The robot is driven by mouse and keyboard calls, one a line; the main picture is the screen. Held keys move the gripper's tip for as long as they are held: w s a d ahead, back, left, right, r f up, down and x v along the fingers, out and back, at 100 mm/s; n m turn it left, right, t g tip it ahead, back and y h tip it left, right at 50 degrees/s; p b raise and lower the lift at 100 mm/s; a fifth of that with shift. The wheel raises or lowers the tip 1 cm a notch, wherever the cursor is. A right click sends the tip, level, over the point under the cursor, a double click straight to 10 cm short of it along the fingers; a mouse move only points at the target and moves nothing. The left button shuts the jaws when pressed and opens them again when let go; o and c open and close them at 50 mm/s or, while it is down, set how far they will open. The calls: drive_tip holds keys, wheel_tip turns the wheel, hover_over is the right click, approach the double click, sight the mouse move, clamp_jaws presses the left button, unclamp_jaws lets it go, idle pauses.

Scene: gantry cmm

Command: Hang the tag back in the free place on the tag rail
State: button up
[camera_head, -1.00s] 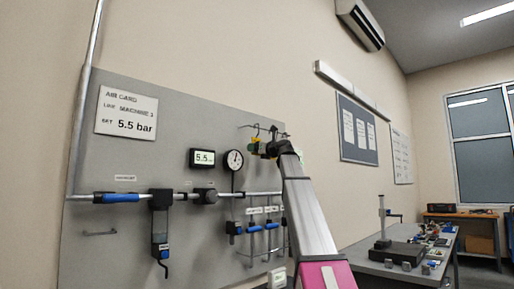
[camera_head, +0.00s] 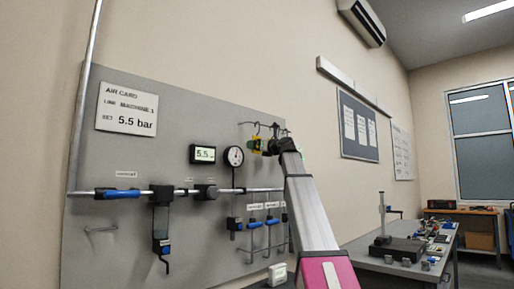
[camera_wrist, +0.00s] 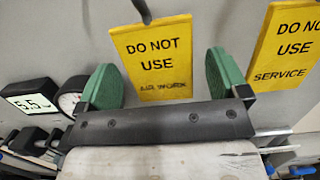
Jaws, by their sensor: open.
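A yellow tag (camera_wrist: 152,62) reading "DO NOT USE" hangs slightly tilted in the wrist view, in front of the grey panel. A dark hook (camera_wrist: 144,12) of the rail meets its top edge; the hole itself is not clear. My gripper (camera_wrist: 163,82) is open, its green pads apart on either side of the tag's lower part, with gaps to both. A second yellow tag (camera_wrist: 284,45) reading "DO NOT USE SERVICE" hangs to the right. In the head view, the tag rail (camera_head: 262,125) is high on the panel, with yellow (camera_head: 256,145) below it beside my gripper (camera_head: 268,147).
A round gauge (camera_head: 235,156) and a digital display (camera_head: 203,154) sit left of the rail. A pipe with blue-handled valves (camera_head: 122,193) runs below. A bench with instruments (camera_head: 400,249) stands at the right.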

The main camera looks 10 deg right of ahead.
drive_tip(key=v, duration=1)
drive_tip(key=shift+s, duration=0.1)
